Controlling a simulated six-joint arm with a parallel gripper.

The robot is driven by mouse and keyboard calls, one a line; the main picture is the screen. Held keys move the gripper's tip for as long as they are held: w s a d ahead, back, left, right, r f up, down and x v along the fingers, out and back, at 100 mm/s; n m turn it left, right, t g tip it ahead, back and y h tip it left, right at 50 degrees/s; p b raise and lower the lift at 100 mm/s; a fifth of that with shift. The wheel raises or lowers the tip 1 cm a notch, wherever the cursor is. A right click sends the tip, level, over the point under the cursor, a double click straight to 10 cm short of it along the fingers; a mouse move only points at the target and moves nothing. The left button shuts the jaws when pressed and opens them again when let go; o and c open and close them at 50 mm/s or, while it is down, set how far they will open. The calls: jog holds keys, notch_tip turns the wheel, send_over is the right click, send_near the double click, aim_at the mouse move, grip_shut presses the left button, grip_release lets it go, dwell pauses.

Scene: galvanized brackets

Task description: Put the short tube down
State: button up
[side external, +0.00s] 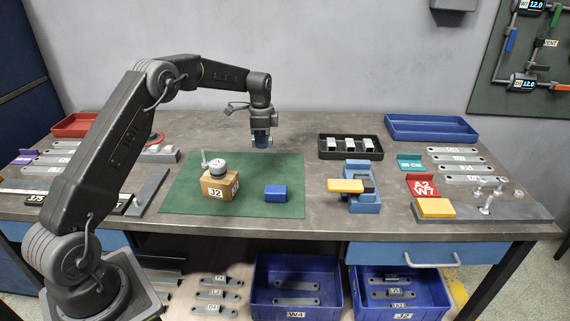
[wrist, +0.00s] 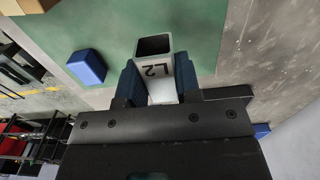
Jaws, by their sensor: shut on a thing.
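My gripper (side external: 261,141) hangs over the back part of the green mat (side external: 255,206), above the bench. In the wrist view its two dark blue fingers (wrist: 158,85) are shut on the short tube (wrist: 155,70), a pale hollow square piece marked L2. The tube's open end faces away from the gripper. In the side view the tube is hard to make out between the fingers. The gap between the tube and the mat is hard to judge.
A wooden block (side external: 214,191) marked J2 and a blue block (side external: 275,193) stand on the mat. Right of it are a black tray (side external: 325,154) holding pale pieces, a blue fixture (side external: 366,202) and an empty blue tray (side external: 430,136). The mat's right part is clear.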

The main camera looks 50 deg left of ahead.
send_over(285, 169)
notch_tip(285, 169, down, 4)
jog(key=shift+f, duration=2.1)
jog(key=shift+f, duration=0.15)
jog(key=o, duration=0.9)
jog(key=shift+o, duration=0.2)
